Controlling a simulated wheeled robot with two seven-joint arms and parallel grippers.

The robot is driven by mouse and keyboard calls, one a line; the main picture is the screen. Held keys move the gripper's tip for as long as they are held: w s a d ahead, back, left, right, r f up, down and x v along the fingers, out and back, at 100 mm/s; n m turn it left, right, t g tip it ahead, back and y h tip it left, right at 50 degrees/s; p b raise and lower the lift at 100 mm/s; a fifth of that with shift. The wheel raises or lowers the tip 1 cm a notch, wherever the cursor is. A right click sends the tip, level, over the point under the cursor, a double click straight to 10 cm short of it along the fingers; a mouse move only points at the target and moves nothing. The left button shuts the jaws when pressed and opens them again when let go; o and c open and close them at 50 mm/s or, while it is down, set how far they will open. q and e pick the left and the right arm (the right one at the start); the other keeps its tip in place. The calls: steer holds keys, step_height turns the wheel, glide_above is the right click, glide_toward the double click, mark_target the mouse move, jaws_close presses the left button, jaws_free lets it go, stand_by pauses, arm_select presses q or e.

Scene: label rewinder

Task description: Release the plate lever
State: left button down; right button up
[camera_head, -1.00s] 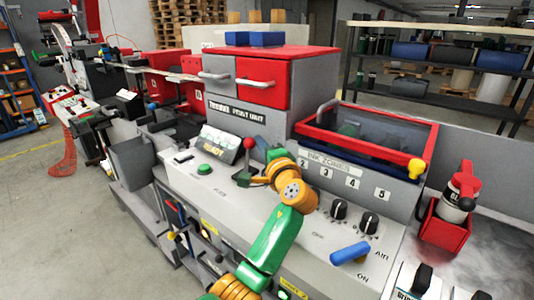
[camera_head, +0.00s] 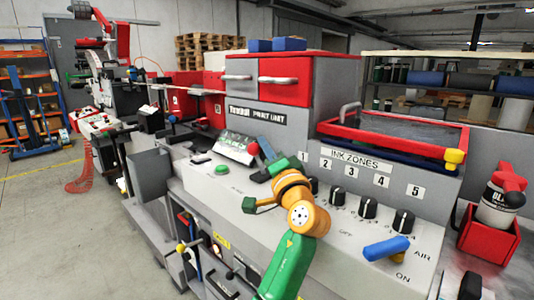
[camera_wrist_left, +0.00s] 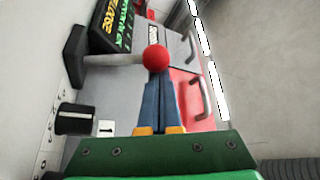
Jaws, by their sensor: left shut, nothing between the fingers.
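A lever with a red ball knob (camera_head: 253,148) stands on the pale console beside the small display. In the left wrist view its red ball (camera_wrist_left: 155,58) sits at the end of a grey rod that runs left to a dark base. No label on the lever can be read. My left gripper (camera_head: 264,150) is close to the knob, over the console. In the left wrist view its blue fingers (camera_wrist_left: 159,84) are shut and empty, their tips just at the ball's lower side. Whether they touch it, I cannot tell. My right gripper is not in view.
A green button (camera_head: 222,169) and the display (camera_head: 233,147) lie left of the lever. Black knobs (camera_head: 369,207) and a blue handle (camera_head: 386,248) are to the right. The red drawer unit (camera_head: 284,80) and ink tray (camera_head: 392,134) rise behind. Open floor is at left.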

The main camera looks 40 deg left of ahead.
arm_select(q)
steer(key=shift+s, duration=0.1)
steer(key=shift+d+f, duration=0.1)
stand_by(0.4)
steer(key=b+v, duration=0.2)
steer(key=v, duration=0.4)
steer(key=shift+s+d+f+b, duration=0.1)
steer(key=shift+d+b, duration=0.05)
steer(key=shift+b, duration=0.2)
steer(key=shift+s+d, duration=0.15)
steer(key=shift+d, duration=0.05)
